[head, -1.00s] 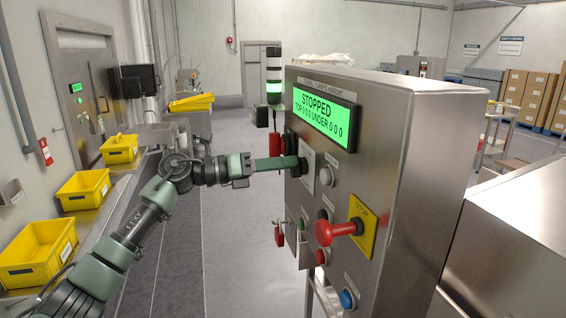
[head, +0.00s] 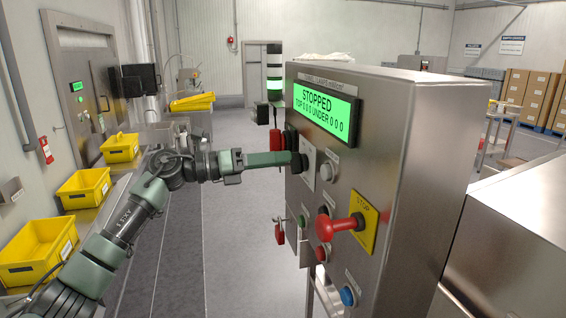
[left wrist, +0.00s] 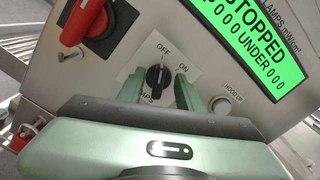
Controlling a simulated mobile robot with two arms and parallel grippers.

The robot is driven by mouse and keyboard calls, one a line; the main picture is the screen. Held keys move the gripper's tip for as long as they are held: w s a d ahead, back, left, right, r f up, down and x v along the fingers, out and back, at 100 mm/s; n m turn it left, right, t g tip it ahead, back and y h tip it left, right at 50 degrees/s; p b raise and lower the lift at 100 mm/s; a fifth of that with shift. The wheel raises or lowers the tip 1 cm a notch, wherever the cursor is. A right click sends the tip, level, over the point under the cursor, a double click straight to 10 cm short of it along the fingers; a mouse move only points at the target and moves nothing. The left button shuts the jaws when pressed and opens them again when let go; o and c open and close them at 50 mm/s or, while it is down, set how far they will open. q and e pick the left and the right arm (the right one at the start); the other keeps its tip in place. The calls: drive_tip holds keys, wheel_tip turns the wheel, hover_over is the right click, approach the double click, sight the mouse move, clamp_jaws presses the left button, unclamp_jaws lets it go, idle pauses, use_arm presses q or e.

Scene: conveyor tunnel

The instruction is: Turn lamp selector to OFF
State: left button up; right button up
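The lamp selector is a black knob (left wrist: 157,78) on a white plate marked OFF, ON and LAMPS in the left wrist view. Its white mark points up toward OFF, away from ON. My left gripper (left wrist: 159,84) is open, with one green finger on each side of the knob and a gap to both. In the head view my left gripper (head: 290,158) reaches from the left to the steel control panel (head: 425,150), its tips just off the selector plate. The green display (head: 325,112) reads STOPPED. My right gripper is not in view.
A red stop button (head: 340,226) on a yellow plate sticks out below right of the selector. A red rotary handle (left wrist: 84,20) is at upper left in the wrist view. Small push buttons sit lower down. Yellow bins (head: 84,188) stand at the left; open floor lies between.

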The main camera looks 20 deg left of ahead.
use_arm(q)
drive_tip(key=b+v, duration=0.2)
drive_tip(key=v, duration=0.4)
idle(1.1)
